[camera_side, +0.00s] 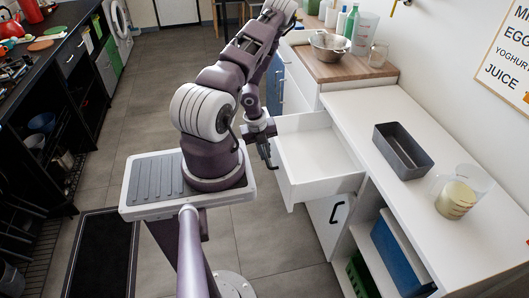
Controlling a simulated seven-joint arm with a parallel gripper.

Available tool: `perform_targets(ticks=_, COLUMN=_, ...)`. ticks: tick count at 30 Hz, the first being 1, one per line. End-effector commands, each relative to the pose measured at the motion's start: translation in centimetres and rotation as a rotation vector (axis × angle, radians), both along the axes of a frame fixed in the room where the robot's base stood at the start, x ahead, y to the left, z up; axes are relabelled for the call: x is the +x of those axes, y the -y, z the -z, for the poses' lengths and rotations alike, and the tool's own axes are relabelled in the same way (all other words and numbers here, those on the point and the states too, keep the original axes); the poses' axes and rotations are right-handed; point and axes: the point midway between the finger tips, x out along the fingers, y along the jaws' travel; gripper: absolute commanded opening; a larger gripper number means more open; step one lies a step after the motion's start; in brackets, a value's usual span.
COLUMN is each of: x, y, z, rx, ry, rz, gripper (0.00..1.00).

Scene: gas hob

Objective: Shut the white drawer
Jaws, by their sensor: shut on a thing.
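The white drawer (318,155) is pulled well out of the white counter, and its inside looks empty. Its front panel faces left, towards my arm. My gripper (266,148) is at the outer side of this front panel, by a dark handle. It is shut on the drawer handle, though the fingers and handle are small and dark and hard to tell apart. My wrist comes down from above and hides part of the panel's far end.
A grey bin (403,150) and a jug of yellow liquid (458,195) stand on the white worktop (380,105). Below the drawer is a cupboard door with a black handle (338,212). The floor (265,230) left of the drawer is clear.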

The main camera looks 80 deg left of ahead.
Motion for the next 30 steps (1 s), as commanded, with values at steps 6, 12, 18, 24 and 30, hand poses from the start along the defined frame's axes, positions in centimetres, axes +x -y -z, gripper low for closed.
perform_targets(ticks=6, x=0.1, y=0.0, z=-0.1, rx=0.001, ry=0.004, rz=0.001, gripper=0.0)
perform_targets(ticks=12, x=1.2, y=0.0, z=-0.1, rx=0.002, ry=0.006, rz=0.004, gripper=0.0)
perform_targets(ticks=18, x=5.5, y=0.0, z=-0.1, rx=0.004, ry=0.009, rz=0.007, gripper=0.0)
perform_targets(ticks=24, x=11.7, y=0.1, z=-0.1, rx=0.006, ry=0.007, rz=0.018, gripper=0.0)
perform_targets(ticks=30, x=17.4, y=0.1, z=-0.1, rx=0.005, ry=0.005, rz=0.017, gripper=0.0)
